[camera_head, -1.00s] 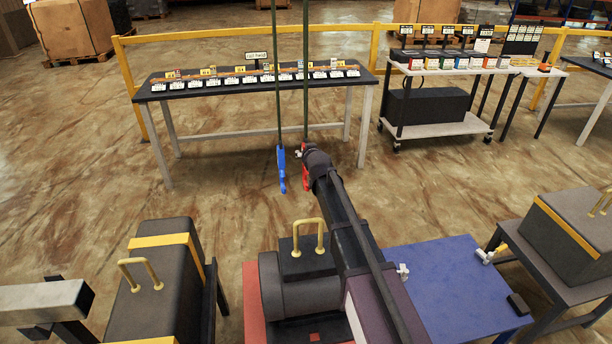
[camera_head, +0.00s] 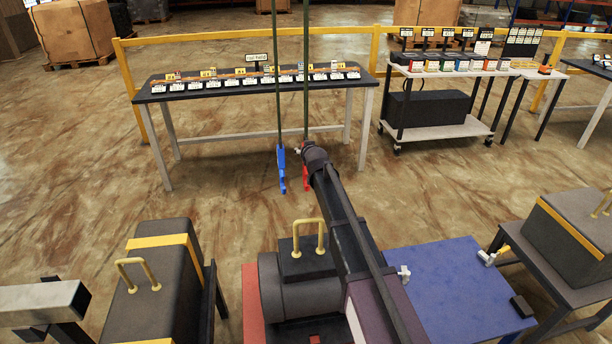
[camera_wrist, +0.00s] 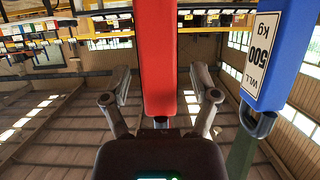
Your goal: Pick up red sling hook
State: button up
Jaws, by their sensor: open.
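The red sling hook (camera_head: 306,178) hangs on a dark green sling, partly hidden behind my arm in the head view. In the wrist view its red body (camera_wrist: 157,60) runs down between the two fingers of my gripper (camera_wrist: 160,85). The fingers stand open on either side, with a gap showing at each side of the red body. The blue sling hook (camera_head: 282,170) hangs just to the left in the head view. It also shows at the right of the wrist view (camera_wrist: 283,45), bearing a "WLL 500 kg" label.
A dark table (camera_head: 190,95) with rows of labelled small items stands behind the hooks. A yellow rail (camera_head: 215,36) runs behind it. Black boxes with yellow handles stand in front, one at left (camera_head: 160,285). Floor between hooks and table is clear.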

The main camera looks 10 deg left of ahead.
dwell(0.3)
grip_shut()
jog(key=shift+r+p, duration=0.25)
jog(key=shift+p, duration=0.05)
jog(key=shift+r+p, duration=1.5)
jog(key=shift+r, duration=0.05)
jog(key=s+a, duration=0.2)
jog(key=s, duration=0.5)
jog(key=s+a+r+p, duration=0.1)
jog(key=s+a, duration=0.1)
jog(key=s, duration=0.6)
jog(key=shift+s+r, duration=0.2)
jog(key=shift+s, duration=0.05)
jog(key=shift+s, duration=0.15)
